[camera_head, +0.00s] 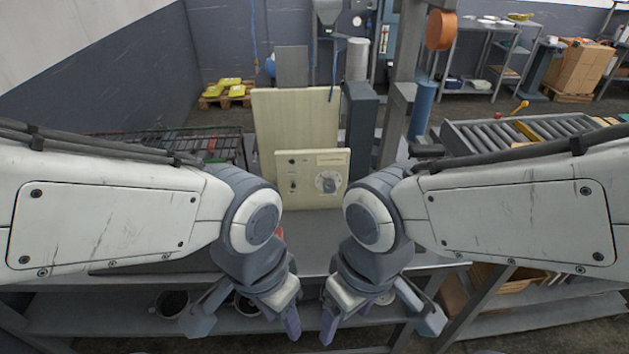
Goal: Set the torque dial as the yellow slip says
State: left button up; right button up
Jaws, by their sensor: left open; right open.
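A cream control panel (306,197) stands upright at the back of the grey bench, in front of a taller cream board. A round pale dial (328,182) with a dark knob sits on its right side; the pointer and markings are too small to read. A pale strip (332,159) lies above the dial; I cannot tell whether it is the yellow slip. My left gripper (245,318) and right gripper (380,319) are open, pointing down at the bench's near side. Both are well short of the panel and apart from it.
Small dark switches (292,185) sit on the panel's left. A dark post (359,125) stands right behind the panel. A wire rack (170,146) is at left, a roller conveyor (520,132) at right.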

aim_at(329, 185)
jog(key=u, duration=1.3)
jog(key=k, duration=0.6)
jog(key=z, duration=1.15)
jog(key=i, duration=0.5)
